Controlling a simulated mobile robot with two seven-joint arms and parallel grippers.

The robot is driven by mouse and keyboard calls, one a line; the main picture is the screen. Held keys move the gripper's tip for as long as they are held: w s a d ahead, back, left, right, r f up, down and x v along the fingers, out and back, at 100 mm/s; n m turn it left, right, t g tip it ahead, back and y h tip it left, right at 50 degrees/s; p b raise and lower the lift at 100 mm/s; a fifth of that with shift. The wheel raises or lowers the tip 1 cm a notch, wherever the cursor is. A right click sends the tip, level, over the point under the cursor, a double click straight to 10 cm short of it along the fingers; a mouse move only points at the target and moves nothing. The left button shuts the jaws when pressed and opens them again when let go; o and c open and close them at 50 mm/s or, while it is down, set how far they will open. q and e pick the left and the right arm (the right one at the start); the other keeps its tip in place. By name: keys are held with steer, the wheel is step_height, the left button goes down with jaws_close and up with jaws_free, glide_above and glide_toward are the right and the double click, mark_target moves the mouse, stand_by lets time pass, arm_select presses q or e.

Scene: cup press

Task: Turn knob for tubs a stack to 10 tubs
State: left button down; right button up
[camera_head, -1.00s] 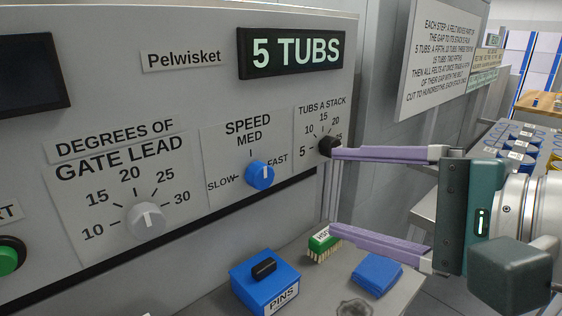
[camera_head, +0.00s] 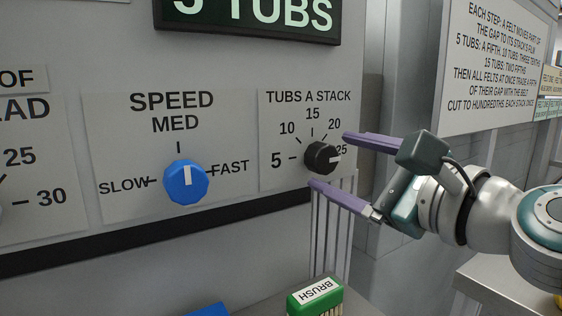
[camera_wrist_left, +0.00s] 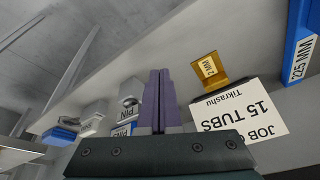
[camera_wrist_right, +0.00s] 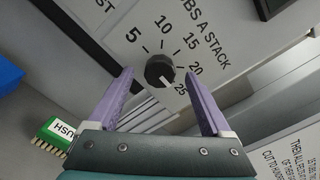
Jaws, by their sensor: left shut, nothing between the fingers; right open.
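The TUBS A STACK knob (camera_head: 322,158) is small and black, on the machine's front panel. Its white mark points right, toward 25; 10 is at its upper left. My right gripper (camera_head: 328,161) is open, one finger above the knob and one below. In the right wrist view the knob (camera_wrist_right: 160,71) shows between and just beyond the fingertips, with no clear contact. The display (camera_head: 250,16) is cut off at the top and reads TUBS with a partly visible 5. My left gripper (camera_wrist_left: 159,72) is shut and empty, seen only in the left wrist view.
The blue SPEED knob (camera_head: 181,182) is left of the black knob, its mark pointing up. A green brush (camera_head: 316,297) lies below on a shelf. A sign (camera_head: 498,60) hangs at the right. The left wrist view shows a JOB card (camera_wrist_left: 240,118) reading 15 TUBS.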

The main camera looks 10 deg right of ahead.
mark_target(320, 158)
steer(key=shift+x, duration=1.25)
jaws_close()
